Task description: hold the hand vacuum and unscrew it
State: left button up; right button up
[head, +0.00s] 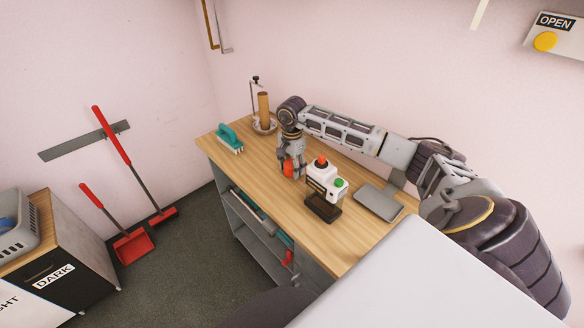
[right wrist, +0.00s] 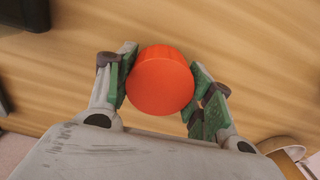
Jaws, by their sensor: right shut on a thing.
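My right gripper (head: 290,172) is over the wooden table, shut on a round orange-red piece (head: 288,167). In the right wrist view this piece (right wrist: 161,80) shows a smooth, flat round face, pinched between the green-padded fingers (right wrist: 162,92). My left gripper is not in view.
Bare wood lies left of the gripper.

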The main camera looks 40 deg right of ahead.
jog(key=shift+f, duration=0.35)
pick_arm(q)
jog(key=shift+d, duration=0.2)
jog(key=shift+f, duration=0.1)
pick_arm(e)
jog(key=shift+f, duration=0.15)
jog(key=o, duration=1.1)
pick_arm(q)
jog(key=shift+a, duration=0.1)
pick_arm(e)
jog(key=shift+o, duration=0.2)
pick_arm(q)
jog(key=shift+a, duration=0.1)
pick_arm(e)
notch_tip(320, 180, up, 10)
jog(key=shift+r+b, duration=0.15)
jog(key=shift+b, duration=0.4)
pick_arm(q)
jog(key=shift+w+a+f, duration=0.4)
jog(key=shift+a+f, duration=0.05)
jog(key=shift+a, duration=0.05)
pick_arm(e)
jog(key=shift+r, duration=1)
